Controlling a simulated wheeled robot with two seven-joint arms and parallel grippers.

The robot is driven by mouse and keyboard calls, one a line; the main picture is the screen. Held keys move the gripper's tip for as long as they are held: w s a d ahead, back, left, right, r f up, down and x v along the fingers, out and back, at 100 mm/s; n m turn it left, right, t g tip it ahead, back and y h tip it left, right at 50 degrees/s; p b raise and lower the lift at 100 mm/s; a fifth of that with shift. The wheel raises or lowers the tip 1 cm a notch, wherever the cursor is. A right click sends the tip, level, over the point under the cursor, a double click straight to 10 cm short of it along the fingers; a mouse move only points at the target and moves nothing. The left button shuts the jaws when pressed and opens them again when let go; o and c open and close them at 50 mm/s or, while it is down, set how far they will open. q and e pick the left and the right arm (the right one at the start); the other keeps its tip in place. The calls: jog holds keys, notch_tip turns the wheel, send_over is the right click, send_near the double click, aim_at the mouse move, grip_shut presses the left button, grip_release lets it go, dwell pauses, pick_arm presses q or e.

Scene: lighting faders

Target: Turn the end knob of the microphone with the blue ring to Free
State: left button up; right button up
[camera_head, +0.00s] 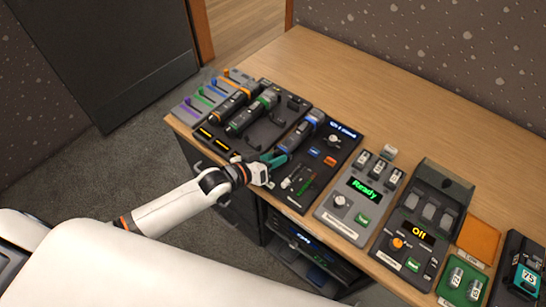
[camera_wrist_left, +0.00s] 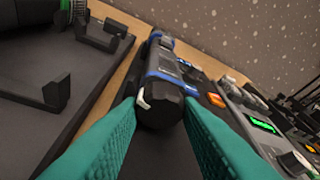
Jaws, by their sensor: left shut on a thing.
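The microphone with the blue ring (camera_head: 300,132) lies in its holder on the dark panel, right of two other microphones. In the left wrist view its dark body with blue bands (camera_wrist_left: 165,70) runs away from me. Its dark faceted end knob (camera_wrist_left: 160,108) faces my camera, with a small white pointer at its left edge. My left gripper (camera_head: 272,158) is at the near end of this microphone. Its teal fingers (camera_wrist_left: 160,122) are shut on the end knob, one on each side. Any Free marking is not readable. My right gripper does not show.
Microphones with an orange ring (camera_head: 229,106) and a green ring (camera_head: 251,114) lie to the left. Faders (camera_head: 205,95) are at the far left. A box reading Ready (camera_head: 362,189) and one reading Off (camera_head: 418,232) stand to the right. The desk's back (camera_head: 400,90) is clear.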

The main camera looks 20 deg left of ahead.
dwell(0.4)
pick_arm(q)
jog(key=o, duration=1)
jog(key=shift+f, duration=0.1)
